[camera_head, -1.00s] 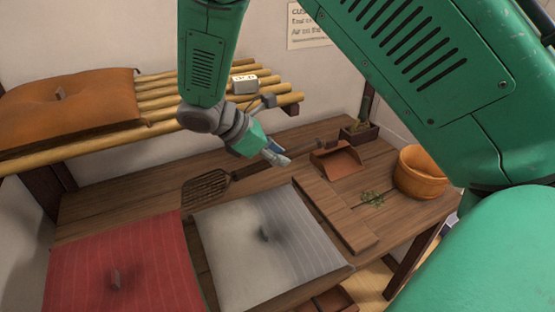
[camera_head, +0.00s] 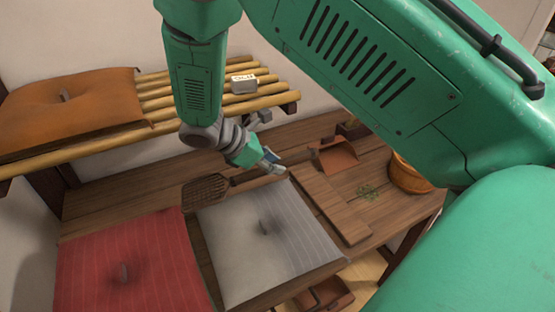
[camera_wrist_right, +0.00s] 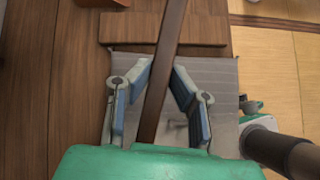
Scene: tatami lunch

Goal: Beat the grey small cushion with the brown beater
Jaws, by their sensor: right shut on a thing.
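The grey small cushion (camera_head: 290,235) lies flat in the middle of the head view, with a dark smudge around its centre tuft. The brown beater's woven head (camera_head: 205,190) is just beyond the cushion's far left corner. Its dark handle runs right to my right gripper (camera_head: 270,165), which is shut on it above the cushion's far edge. In the right wrist view, the handle (camera_wrist_right: 165,85) passes between the two blue-padded fingers, with part of the grey cushion (camera_wrist_right: 222,75) below. Whether the head touches the table is unclear. My left gripper is not in view.
A red cushion (camera_head: 150,265) lies left of the grey one. An orange cushion (camera_head: 70,108) and a small white labelled block (camera_head: 243,84) are on the bamboo shelf (camera_head: 165,103).

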